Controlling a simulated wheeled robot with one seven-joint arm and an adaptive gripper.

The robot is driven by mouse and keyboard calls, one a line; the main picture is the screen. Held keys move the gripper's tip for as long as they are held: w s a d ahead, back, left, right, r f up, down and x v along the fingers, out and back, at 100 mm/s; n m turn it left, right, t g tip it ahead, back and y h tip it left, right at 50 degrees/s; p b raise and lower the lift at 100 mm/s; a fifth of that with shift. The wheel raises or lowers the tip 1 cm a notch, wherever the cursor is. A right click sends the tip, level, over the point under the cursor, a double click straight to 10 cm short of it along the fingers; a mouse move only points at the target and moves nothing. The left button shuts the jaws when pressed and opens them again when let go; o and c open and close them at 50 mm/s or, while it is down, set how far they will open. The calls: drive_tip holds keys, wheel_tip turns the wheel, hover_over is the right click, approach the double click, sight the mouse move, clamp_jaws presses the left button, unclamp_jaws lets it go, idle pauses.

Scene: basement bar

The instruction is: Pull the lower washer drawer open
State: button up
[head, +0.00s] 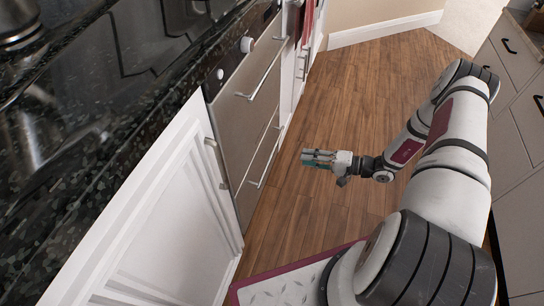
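The washer (245,120) is a grey metal-fronted unit set in the counter row at the left, with knobs along its top and two bar handles. Its lower drawer (249,197) appears shut, flush with the front. The lower bar handle (268,160) runs along that drawer's face. My gripper (318,158) is out over the wood floor, to the right of the lower handle and apart from it, with its fingers pointing left toward the washer. Nothing is seen in it. The fingers are small in this view, so their opening is unclear.
A white cabinet door (170,230) stands nearer, left of the washer. A dark stone countertop (90,110) runs above. Grey drawers with black handles (510,100) line the right side. The wood floor (340,95) between the rows is clear. A red cloth (308,20) hangs farther along.

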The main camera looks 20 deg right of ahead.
sight(272, 154)
drive_tip(key=b+x, duration=0.3)
drive_tip(key=x, duration=1)
drive_tip(key=shift+w+a+f, duration=0.1)
drive_tip(key=shift+w+a, duration=0.15)
clamp_jaws()
